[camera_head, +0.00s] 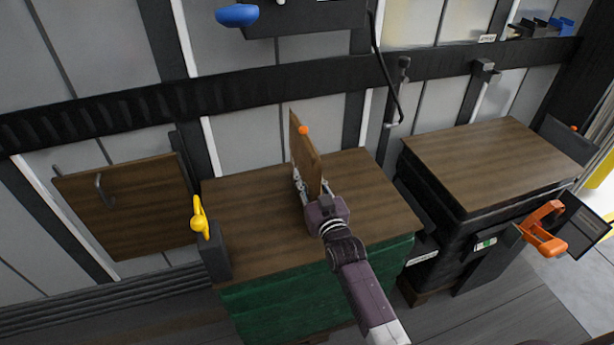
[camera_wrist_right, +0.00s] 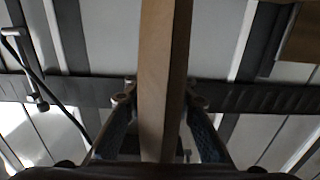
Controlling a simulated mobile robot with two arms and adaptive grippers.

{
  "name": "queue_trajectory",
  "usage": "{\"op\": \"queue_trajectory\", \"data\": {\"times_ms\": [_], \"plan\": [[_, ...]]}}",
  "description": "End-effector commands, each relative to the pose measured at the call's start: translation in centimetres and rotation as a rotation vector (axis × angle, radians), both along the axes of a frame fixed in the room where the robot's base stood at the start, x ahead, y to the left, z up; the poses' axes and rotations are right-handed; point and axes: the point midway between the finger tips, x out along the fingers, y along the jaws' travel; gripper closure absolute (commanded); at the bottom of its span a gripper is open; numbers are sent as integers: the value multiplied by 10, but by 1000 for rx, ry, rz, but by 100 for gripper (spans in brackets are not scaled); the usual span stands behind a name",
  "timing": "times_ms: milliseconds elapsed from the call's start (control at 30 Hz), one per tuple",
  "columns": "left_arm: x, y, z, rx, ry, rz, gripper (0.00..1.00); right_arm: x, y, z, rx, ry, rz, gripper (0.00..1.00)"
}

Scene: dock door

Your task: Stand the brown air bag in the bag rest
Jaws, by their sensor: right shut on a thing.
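The brown air bag (camera_head: 305,158) is a flat, thin upright panel with an orange valve near its top. It is over the wooden top of the green-sided stack, tilted slightly in the head view. My right gripper (camera_head: 308,190) is shut on its lower part. In the right wrist view, the bag (camera_wrist_right: 163,75) shows edge-on between the two fingers (camera_wrist_right: 160,100). I cannot tell whether its lower edge touches the top. I cannot make out the bag rest for certain. My left gripper is not in view.
The wooden top (camera_head: 245,200) under the bag is otherwise clear. A yellow-handled thing (camera_head: 200,217) sits in a dark holder at its left. Another wooden-topped stack (camera_head: 490,160) stands right, with an orange tool (camera_head: 543,230) in front. A black rail (camera_head: 250,90) crosses the wall behind.

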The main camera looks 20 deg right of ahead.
Motion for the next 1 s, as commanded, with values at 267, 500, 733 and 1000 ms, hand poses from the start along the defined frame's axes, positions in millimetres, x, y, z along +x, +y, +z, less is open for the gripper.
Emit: {"op": "queue_trajectory", "data": {"times_ms": [267, 500, 733, 1000], "plan": [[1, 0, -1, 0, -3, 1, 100, 0, 0, -2, 0, 0, 0, 70], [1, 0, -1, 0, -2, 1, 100, 0, 0, -2, 0, 0, 0, 58], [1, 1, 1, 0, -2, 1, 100, -2, 0, 1, 0, 0, 0, 58], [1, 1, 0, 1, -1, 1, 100, -45, -2, -2, -1, 3, 0, 58]]}}
